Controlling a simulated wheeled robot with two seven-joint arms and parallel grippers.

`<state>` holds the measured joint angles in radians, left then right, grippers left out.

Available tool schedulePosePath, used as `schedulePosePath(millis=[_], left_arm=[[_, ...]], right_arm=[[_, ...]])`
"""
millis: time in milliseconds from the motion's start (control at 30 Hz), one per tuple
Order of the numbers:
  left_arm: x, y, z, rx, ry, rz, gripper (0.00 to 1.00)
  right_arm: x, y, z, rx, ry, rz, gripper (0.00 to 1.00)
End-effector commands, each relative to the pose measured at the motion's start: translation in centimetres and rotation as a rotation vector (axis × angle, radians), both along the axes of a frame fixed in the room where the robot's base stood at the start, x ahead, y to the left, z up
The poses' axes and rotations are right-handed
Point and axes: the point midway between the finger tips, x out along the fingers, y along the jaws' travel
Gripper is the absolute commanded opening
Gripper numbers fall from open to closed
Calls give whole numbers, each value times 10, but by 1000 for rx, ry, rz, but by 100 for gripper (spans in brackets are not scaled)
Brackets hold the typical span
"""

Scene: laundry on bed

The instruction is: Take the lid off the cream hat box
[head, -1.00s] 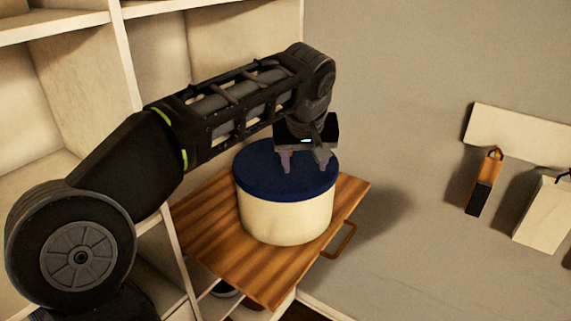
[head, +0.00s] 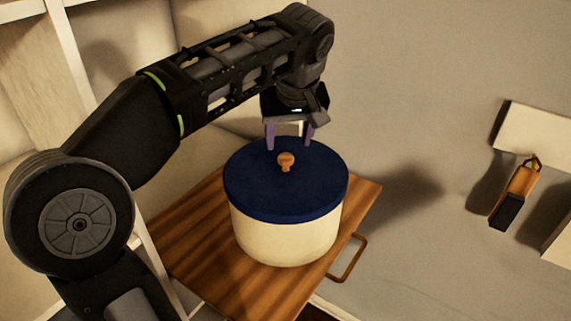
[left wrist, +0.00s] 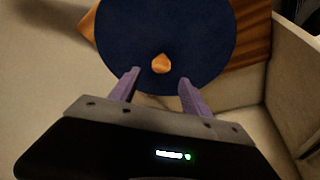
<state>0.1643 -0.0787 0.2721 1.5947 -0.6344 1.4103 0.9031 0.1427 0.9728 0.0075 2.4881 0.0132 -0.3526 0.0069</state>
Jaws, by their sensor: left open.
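The cream hat box (head: 285,240) stands upright on a striped wooden board with its dark blue lid (head: 255,187) on top. A small orange-brown knob (head: 286,161) sits at the middle of the lid. My left gripper (head: 289,148) is open and empty, its two purple fingers pointing down just behind the knob in the head view. In the left wrist view the lid (left wrist: 190,25) fills the upper middle, and the knob (left wrist: 161,64) shows between and beyond the fingertips of my left gripper (left wrist: 158,77). My right gripper is not in view.
The wooden board (head: 190,245) has a metal-like handle (head: 348,262) at its right edge. White shelving (head: 85,40) stands at the left. A plain grey wall (head: 420,100) lies behind, with an orange and black hanging item (head: 514,195) at the right.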

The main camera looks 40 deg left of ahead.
Motion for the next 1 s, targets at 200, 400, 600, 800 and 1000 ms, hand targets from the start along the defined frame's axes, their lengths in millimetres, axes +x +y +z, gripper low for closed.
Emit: schedulePosePath(millis=[200,400,600,800,1000], left_arm=[[0,0,-1,0,0,-1,56],[5,5,-18,0,3,0,56],[7,7,-24,0,0,0,56],[7,7,-25,0,0,0,56],[12,14,-42,0,4,1,56]], right_arm=[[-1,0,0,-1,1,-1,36],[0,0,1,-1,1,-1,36],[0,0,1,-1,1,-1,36],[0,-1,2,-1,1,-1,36],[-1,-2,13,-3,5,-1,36]])
